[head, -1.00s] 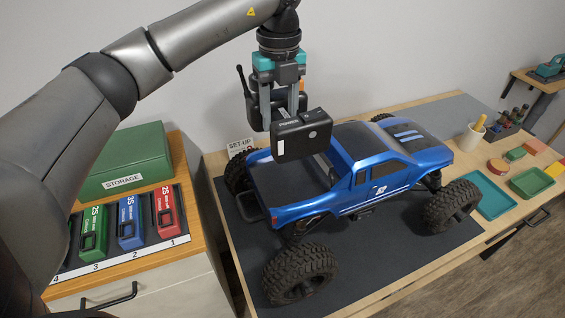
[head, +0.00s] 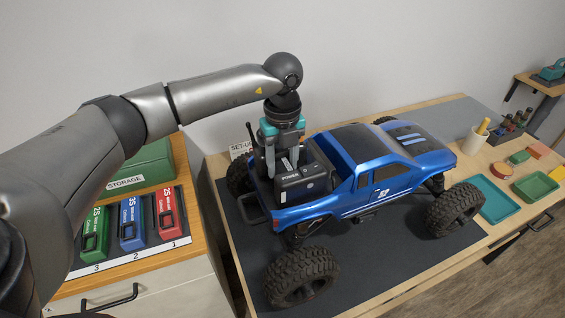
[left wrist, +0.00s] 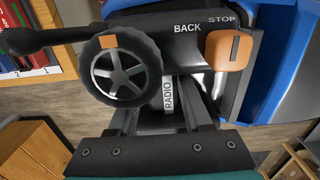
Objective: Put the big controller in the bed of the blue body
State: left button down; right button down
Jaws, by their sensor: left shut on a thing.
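The blue truck body (head: 378,188) sits on big black wheels, its dark open bed facing left, behind the cab. The big controller (head: 302,186) is a black box marked POWER with an antenna. It is down inside the outline of the bed, close behind the cab; I cannot tell if it touches the bed floor. My left gripper (head: 283,166) points down and is shut on the controller. In the left wrist view the controller (left wrist: 183,48) shows a handwheel, an orange STOP block and BACK and RADIO labels. My right gripper is not in view.
The truck stands on a dark mat (head: 400,245) on a wooden bench. At left, a cabinet holds a green storage box (head: 147,168) and red, blue and green packs in numbered slots. Teal (head: 492,198) and green trays and a pencil cup (head: 475,140) are at right.

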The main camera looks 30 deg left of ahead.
aim_at(282, 163)
pick_arm(q)
jog(key=shift+f, duration=0.1)
jog(key=shift+c, duration=1.7)
grip_release()
jog(key=shift+r, duration=0.25)
notch_tip(282, 163, up, 12)
jog(key=shift+f, duration=0.1)
